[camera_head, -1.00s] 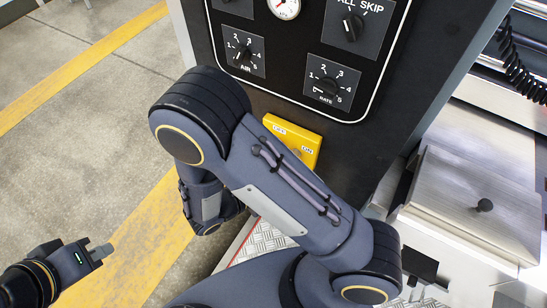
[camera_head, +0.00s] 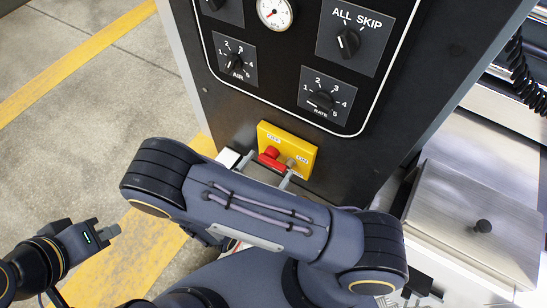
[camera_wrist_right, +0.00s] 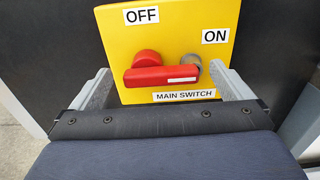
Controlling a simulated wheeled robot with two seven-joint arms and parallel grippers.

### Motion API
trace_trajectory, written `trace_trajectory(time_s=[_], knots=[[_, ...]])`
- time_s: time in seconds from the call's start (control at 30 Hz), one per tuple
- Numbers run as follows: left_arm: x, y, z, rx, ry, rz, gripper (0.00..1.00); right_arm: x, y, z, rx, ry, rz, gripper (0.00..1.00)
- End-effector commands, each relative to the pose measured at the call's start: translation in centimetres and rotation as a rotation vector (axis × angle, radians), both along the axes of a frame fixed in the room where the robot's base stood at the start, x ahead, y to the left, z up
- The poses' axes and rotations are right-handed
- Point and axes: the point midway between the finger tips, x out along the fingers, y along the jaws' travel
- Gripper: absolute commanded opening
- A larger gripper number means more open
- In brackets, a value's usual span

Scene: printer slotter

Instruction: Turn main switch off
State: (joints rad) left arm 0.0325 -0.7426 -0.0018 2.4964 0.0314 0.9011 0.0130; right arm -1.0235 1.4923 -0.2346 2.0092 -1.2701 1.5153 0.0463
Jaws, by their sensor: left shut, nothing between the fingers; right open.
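The main switch is a yellow plate (camera_head: 298,148) low on the black panel, with OFF and ON labels. Its red handle (camera_head: 270,157) also shows in the right wrist view (camera_wrist_right: 160,78), lying level with its white-marked end toward the ON side, in front of a grey round stud (camera_wrist_right: 189,63). My right gripper (camera_head: 265,172) is open just before the plate. In the right wrist view its two fingers (camera_wrist_right: 165,88) stand either side of the handle, with gaps to it. My left gripper (camera_head: 110,232) is shut and empty at the lower left, far from the switch.
Above the switch the panel carries an AIR dial (camera_head: 236,63), a RATE dial (camera_head: 322,100), an ALL SKIP knob (camera_head: 348,41) and a gauge (camera_head: 274,12). A metal box lid with a knob (camera_head: 483,226) is at the right. Open floor is at the left.

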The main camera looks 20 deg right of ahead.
Motion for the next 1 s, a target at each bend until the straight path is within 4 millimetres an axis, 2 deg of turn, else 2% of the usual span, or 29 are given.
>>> trace_trajectory(time_s=[0.27,0.6,1.0], knots=[[0.0,0.0,0.02,0.0,0.0,0.0,0.0,0.02,-0.03,-0.04,0.001,0.001,0.002,0.98],[0.0,0.0,0.03,0.0,0.0,0.0,0.0,0.02,-0.02,-0.03,0.001,0.001,0.001,0.54],[0.0,0.0,0.03,0.0,0.0,0.0,0.0,0.08,0.03,0.14,-0.05,0.065,0.001,0.54]])
